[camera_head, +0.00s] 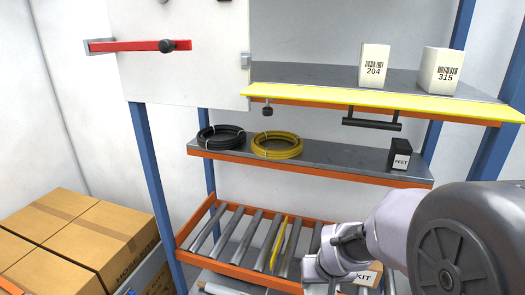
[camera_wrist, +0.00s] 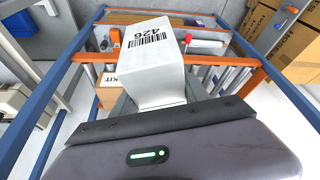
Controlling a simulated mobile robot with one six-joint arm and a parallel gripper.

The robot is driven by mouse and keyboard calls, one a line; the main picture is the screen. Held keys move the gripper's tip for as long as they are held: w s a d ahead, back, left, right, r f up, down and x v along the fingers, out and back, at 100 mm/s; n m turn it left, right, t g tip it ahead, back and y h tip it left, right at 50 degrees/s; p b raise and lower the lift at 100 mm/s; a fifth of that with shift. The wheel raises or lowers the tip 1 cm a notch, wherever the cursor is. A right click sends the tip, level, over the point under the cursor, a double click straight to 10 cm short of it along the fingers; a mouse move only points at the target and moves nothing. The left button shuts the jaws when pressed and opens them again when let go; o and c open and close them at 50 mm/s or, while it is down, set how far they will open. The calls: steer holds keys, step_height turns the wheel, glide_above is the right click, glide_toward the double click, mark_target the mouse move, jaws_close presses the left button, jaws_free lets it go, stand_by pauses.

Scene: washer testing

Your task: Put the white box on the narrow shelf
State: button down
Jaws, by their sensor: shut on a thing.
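A white box (camera_wrist: 150,48) marked 426 with a barcode is held between the fingers of my gripper (camera_wrist: 163,100) in the wrist view. In the head view my arm reaches in from the lower right, and its end is low in front of the roller rack; the held box is not clearly visible there. The middle shelf (camera_head: 335,155), grey with an orange front edge, looks like the narrow shelf. It carries a black coil (camera_head: 221,137), a yellow coil (camera_head: 277,145) and a black FEET box (camera_head: 400,155), with bare room between the yellow coil and that box.
Two white boxes, 204 (camera_head: 374,66) and 315 (camera_head: 442,71), stand on the yellow-edged upper shelf (camera_head: 310,77). A black bar (camera_head: 372,124) hangs beneath it. Blue posts (camera_head: 155,180) frame the rack. A KIT box (camera_head: 368,275) sits low beside my arm. Cardboard boxes (camera_head: 85,235) stand left.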

steer(key=s+f+b, duration=0.2)
steer(key=f+b, duration=0.4)
steer(key=f, duration=0.4)
steer(key=s+f+b, duration=0.2)
steer(key=f+b, duration=0.3)
steer(key=f, duration=0.5)
steer(key=shift+s+b, duration=0.15)
steer(key=shift+b, duration=0.25)
steer(key=shift+f, duration=0.1)
